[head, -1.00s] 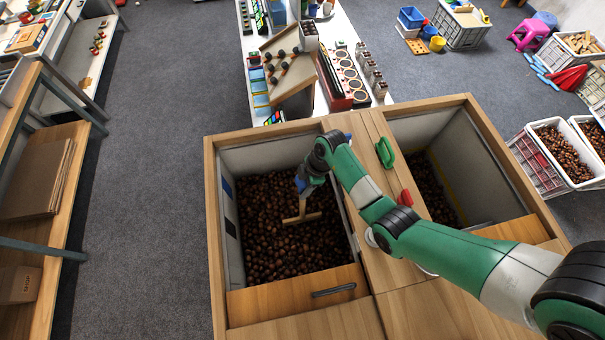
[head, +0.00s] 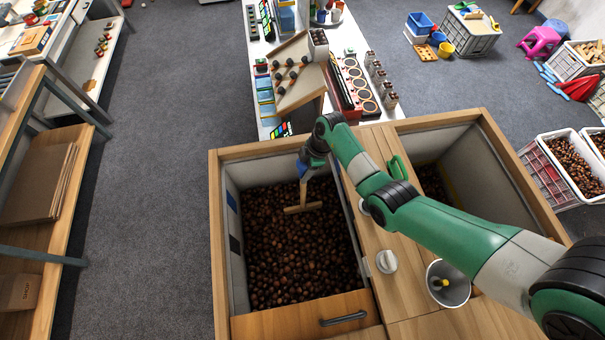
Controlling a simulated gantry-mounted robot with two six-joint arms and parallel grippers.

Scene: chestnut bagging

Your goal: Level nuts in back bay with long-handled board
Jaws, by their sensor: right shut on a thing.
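My right gripper (head: 305,167) is shut on the handle of the long-handled board (head: 303,208). The handle points down from the jaws. The pale wooden crosspiece lies on or just above the chestnuts (head: 290,245), toward the far end of the left bay (head: 232,268); I cannot tell how firmly it touches. The nuts cover the bay floor, with a lumpy surface. My forearm hides the bay's far right corner. My left gripper is not in view.
A second bay (head: 490,185) with chestnuts lies to the right, partly behind my arm. A drawer front (head: 300,317) closes the near end.

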